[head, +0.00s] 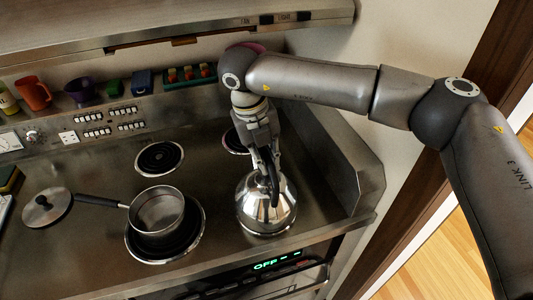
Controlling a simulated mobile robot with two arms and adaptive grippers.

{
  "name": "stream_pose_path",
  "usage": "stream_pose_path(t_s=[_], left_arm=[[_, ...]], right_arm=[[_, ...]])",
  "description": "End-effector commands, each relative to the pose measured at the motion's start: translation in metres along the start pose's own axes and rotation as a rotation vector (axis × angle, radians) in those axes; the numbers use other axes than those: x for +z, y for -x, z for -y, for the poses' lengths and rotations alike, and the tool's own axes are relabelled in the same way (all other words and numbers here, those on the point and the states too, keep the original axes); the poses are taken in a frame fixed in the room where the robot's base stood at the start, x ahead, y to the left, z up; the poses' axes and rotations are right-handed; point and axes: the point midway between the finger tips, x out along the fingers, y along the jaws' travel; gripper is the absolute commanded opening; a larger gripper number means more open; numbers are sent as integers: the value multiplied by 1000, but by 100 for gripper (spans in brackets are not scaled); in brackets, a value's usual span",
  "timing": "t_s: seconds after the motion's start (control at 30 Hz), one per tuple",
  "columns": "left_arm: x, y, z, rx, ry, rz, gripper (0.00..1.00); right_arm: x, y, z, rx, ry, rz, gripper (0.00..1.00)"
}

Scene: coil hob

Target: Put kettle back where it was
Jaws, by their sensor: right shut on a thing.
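A shiny metal kettle (266,212) with a dark handle is at the front right of the hob. My right gripper (271,172) comes down from above and is shut on the kettle's handle. The kettle is upright; I cannot tell whether its base touches the hob. Whatever lies directly under the kettle is hidden by it. A coil burner (236,141) behind it is partly covered by my right gripper and wrist. My left gripper is not in view.
A saucepan (158,210) stands on the front left coil, its handle pointing left towards a lid (47,207). The rear left coil (159,158) is bare. Cups and small boxes line the back shelf. A raised metal side wall (345,165) bounds the right; a hood (180,25) hangs above.

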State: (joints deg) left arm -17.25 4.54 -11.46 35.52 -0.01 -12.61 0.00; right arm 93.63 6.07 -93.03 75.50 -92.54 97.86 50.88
Motion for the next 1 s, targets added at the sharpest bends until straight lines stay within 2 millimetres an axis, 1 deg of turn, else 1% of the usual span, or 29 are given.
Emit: stream_pose_path(t_s=[0.13, 0.17, 0.3, 0.33, 0.6, 0.7, 0.73, 0.87, 1.0], left_arm=[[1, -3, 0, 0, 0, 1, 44], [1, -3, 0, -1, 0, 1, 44], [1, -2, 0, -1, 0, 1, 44], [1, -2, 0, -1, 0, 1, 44], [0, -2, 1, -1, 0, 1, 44], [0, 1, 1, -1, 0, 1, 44], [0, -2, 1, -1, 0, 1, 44], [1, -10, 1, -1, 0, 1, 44], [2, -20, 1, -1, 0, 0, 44]], right_arm=[[0, -1, 0, 0, -1, 2, 0], [0, -2, 0, 0, 0, 0, 15], [0, -1, 0, 0, 0, 0, 33], [0, -1, 0, 0, 0, 0, 35], [0, -1, 0, 0, 0, 0, 35], [0, 2, 0, 0, 0, 0, 35], [1, 3, 0, 0, 0, 2, 35], [1, 22, -1, 1, -1, 5, 35], [1, 53, -1, 0, 0, 6, 35]])
